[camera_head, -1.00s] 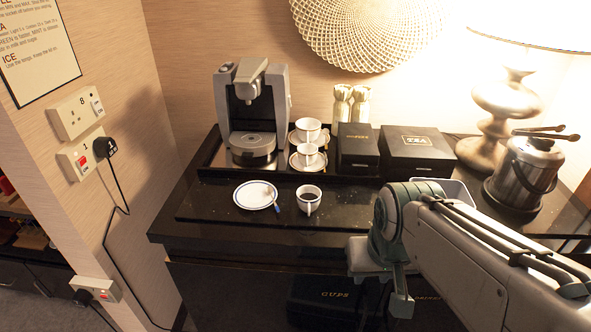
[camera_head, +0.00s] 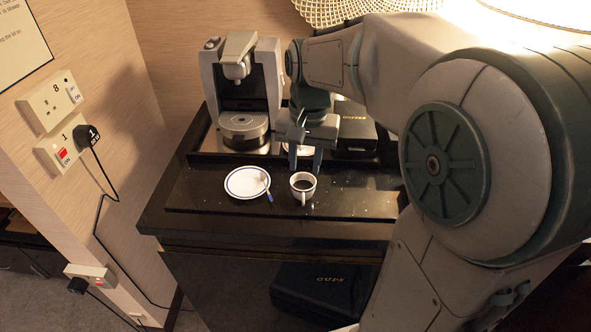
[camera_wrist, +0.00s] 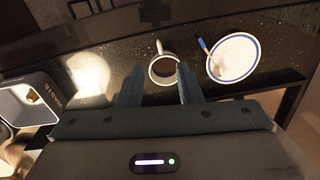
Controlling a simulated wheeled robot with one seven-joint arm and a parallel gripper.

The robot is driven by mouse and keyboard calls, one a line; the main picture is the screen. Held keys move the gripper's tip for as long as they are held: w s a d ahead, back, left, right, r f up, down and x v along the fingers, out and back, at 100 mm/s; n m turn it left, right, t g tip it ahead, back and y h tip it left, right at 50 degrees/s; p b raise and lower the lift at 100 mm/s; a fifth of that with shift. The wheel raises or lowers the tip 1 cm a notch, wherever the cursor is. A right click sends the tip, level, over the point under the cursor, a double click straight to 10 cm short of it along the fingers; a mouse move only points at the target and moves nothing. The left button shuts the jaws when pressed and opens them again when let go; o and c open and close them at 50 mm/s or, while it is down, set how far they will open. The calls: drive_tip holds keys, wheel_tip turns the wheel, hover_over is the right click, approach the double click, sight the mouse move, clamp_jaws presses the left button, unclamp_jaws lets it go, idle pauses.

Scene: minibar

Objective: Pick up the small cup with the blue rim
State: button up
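A small white cup (camera_head: 303,194) with dark liquid stands upright on the black counter, its handle toward the front. Its rim shows a thin dark line; the colour is hard to tell. It also shows in the wrist view (camera_wrist: 163,70), just beyond and between my fingertips. My gripper (camera_head: 305,164) is open, fingers pointing down, above and slightly behind the cup. It is empty and does not appear to touch the cup. In the wrist view my gripper (camera_wrist: 159,82) has its fingers apart on either side of the cup's line.
A white saucer (camera_head: 238,187) with a blue rim and a blue-handled spoon (camera_head: 267,190) lies left of the cup. The coffee machine (camera_head: 265,88) stands behind. A dark box (camera_head: 356,128) is at back right. My arm hides the back cups and lamp.

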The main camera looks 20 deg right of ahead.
sight(303, 202)
drive_tip(key=f, duration=1.3)
drive_tip(key=shift+w+f, duration=0.3)
drive_tip(key=shift+f, duration=0.05)
clamp_jaws()
